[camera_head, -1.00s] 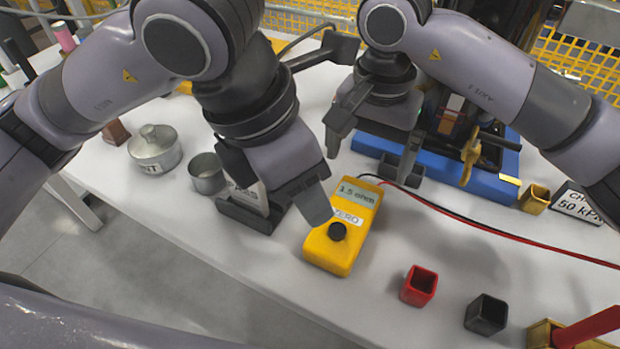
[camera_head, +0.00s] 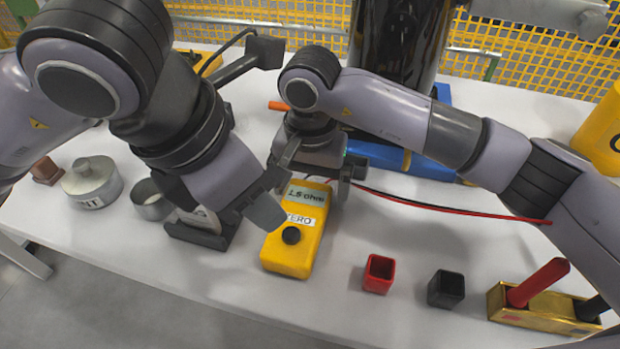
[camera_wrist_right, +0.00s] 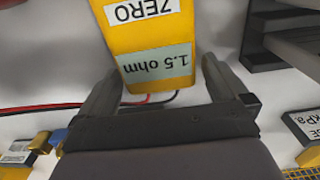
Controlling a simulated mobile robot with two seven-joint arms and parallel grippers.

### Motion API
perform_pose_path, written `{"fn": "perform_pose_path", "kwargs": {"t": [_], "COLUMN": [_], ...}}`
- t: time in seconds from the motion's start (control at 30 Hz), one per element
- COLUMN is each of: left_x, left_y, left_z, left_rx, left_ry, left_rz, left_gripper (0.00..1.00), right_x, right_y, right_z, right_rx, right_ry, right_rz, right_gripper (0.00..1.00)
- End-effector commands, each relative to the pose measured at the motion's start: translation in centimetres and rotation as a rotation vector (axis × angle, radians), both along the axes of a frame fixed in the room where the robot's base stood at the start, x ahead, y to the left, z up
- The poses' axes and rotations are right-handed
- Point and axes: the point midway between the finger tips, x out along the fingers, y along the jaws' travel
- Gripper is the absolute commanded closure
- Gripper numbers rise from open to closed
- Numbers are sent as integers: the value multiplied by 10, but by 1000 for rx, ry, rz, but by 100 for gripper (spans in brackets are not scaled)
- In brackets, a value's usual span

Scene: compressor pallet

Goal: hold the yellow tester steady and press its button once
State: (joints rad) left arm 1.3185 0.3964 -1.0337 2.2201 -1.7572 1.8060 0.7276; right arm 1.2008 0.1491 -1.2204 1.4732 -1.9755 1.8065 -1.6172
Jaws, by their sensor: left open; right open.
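The yellow tester (camera_head: 285,256) lies on the white table, with its "1.5 ohm" display, ZERO label and round black button (camera_head: 291,235) visible. My right gripper (camera_head: 315,178) is open at the tester's display end. In the right wrist view its fingers (camera_wrist_right: 160,72) stand on either side of the tester (camera_wrist_right: 143,40), with gaps visible; contact is not clear. My left gripper (camera_head: 225,213) is open to the left of the tester, one fingertip close to its left edge near the button. Whether that fingertip touches is unclear.
A dark sign holder (camera_head: 200,232) stands under my left gripper. A lidded metal pot (camera_head: 92,182) and a small cup (camera_head: 152,205) are further left. A red box (camera_head: 378,273), a black box (camera_head: 446,289) and a brass holder (camera_head: 535,312) stand right. Red and black leads run right.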

Motion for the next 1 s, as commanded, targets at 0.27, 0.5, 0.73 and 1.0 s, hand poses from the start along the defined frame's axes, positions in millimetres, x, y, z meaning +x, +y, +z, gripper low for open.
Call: {"fn": "perform_pose_path", "kwargs": {"t": [0.27, 0.5, 0.73, 1.0], "left_x": [0, 0, 0, 0], "left_y": [0, 0, 0, 0], "left_z": [0, 0, 0, 0], "left_rx": [0, 0, 0, 0], "left_ry": [0, 0, 0, 0], "left_rz": [0, 0, 0, 0], "left_gripper": [57, 100, 100, 100], "right_x": [0, 0, 0, 0], "right_y": [0, 0, 0, 0], "right_z": [0, 0, 1, 1], "right_rx": [0, 0, 1, 1], "right_ry": [1, 1, 1, 1], "right_rz": [0, 0, 0, 0], "right_gripper": [63, 63, 63, 63]}}
